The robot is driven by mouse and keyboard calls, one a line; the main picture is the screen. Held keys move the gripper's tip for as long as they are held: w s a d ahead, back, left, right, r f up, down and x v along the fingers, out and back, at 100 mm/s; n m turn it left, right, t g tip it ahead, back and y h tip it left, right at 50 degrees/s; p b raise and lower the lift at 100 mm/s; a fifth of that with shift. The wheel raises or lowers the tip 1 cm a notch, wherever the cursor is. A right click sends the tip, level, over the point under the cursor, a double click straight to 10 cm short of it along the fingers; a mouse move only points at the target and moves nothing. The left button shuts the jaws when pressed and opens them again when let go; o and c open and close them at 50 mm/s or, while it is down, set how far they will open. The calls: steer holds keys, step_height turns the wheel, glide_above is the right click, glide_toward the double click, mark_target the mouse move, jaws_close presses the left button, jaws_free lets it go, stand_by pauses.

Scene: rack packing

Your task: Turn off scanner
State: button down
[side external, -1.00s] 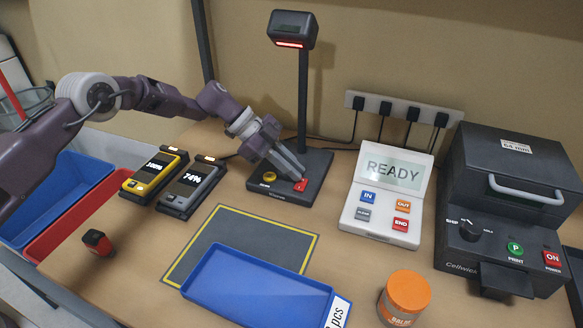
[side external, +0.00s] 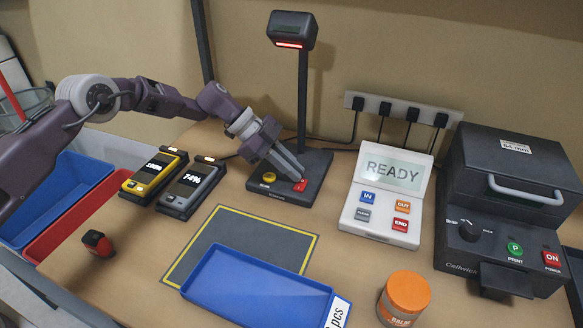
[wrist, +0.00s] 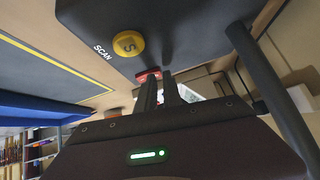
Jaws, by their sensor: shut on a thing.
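The scanner (side external: 303,100) is a black head on a post above a dark base (side external: 318,165), with a red strip lit under its head. A round yellow button (side external: 269,177) and a red switch (side external: 301,186) are on the base's front. The wrist view shows the yellow button (wrist: 128,43) beside the word SCAN, and the red switch (wrist: 149,75) at my fingertips. My gripper (side external: 298,179) reaches down to the red switch and is shut on it. The fingers partly hide the switch, so its position cannot be read.
Two handheld units (side external: 154,172) (side external: 191,188) sit in cradles left of the base. A READY panel (side external: 381,215) and a black printer (side external: 500,215) stand right. A blue tray (side external: 235,290), an orange-lidded jar (side external: 405,297) and a small red-black object (side external: 98,243) are in front.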

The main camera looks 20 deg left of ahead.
steer(key=shift+s+f, duration=0.2)
steer(key=shift+f, duration=0.55)
steer(key=shift+s+d+r, duration=0.15)
steer(key=shift+s, duration=0.65)
steer(key=r, duration=0.2)
steer(key=a+r, duration=0.1)
steer(key=r, duration=0.2)
steer(key=shift+w+a+r, duration=0.1)
steer(key=shift+a+r, duration=0.05)
steer(key=shift+r, duration=0.15)
steer(key=v, duration=0.9)
steer(key=shift+w, duration=0.1)
